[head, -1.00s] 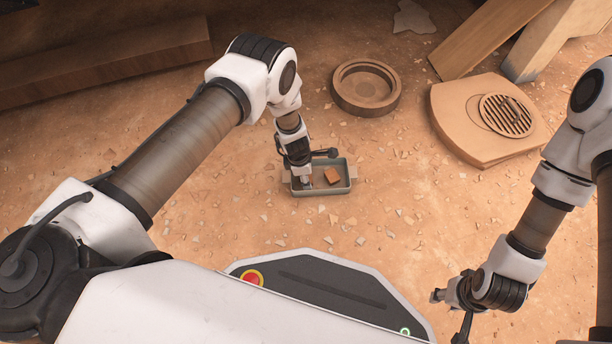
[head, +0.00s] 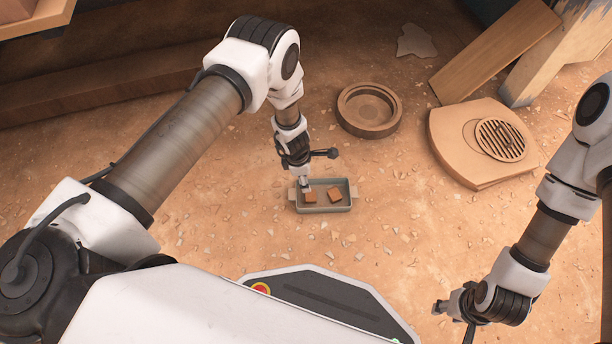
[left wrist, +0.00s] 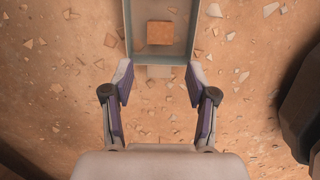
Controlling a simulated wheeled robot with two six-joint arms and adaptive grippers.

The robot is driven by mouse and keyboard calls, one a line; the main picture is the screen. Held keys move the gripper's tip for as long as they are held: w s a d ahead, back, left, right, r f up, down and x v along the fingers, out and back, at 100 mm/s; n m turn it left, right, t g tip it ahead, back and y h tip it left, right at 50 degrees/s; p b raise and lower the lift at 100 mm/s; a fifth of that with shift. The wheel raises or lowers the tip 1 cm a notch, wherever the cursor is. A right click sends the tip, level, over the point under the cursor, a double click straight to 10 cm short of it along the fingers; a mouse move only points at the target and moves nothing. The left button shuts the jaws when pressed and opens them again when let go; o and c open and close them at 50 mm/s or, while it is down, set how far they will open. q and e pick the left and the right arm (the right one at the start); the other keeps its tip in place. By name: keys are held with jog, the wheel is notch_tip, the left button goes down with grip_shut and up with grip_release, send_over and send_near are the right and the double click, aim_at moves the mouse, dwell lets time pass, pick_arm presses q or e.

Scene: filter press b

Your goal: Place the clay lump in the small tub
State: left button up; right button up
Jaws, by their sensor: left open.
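The small tub (head: 341,209) is a grey-green rectangular tray with end tabs, on the floor. Two orange-brown block-like lumps lie in it, a left one (head: 311,198) and a right one (head: 334,193); I cannot tell which is the task's clay lump. My left gripper (head: 305,186) is above the tub's left end. In the left wrist view my left gripper (left wrist: 160,82) is open and empty, beside the tub's near end, with one lump (left wrist: 160,33) inside the tub beyond the fingertips. My right gripper (head: 440,307) hangs at the lower right, away from the tub; its jaws are too small to read.
A round brown dish (head: 369,110) lies behind the tub. A tan panel with a round grille (head: 500,140) and leaning boards (head: 495,50) are at the right back. Pale chips litter the floor.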

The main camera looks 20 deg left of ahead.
pick_arm(q)
jog(key=shift+s+a+r, duration=0.1)
jog(key=shift+s, duration=0.05)
jog(key=s+a+r+m+g+y, duration=0.1)
jog(key=s+a+r+m+y, duration=0.1)
jog(key=s+a+m, duration=0.45)
jog(key=s+a+r+m+y, duration=0.15)
jog(key=s+a+m, duration=0.25)
jog(key=s+m, duration=0.5)
jog(key=s+d+r+m+h, duration=0.2)
jog(key=s+r+m, duration=0.4)
jog(key=s, duration=0.4)
jog(key=shift+s+d+r, duration=0.2)
jog(key=shift+d+r, duration=0.2)
jog(key=shift+d, duration=0.15)
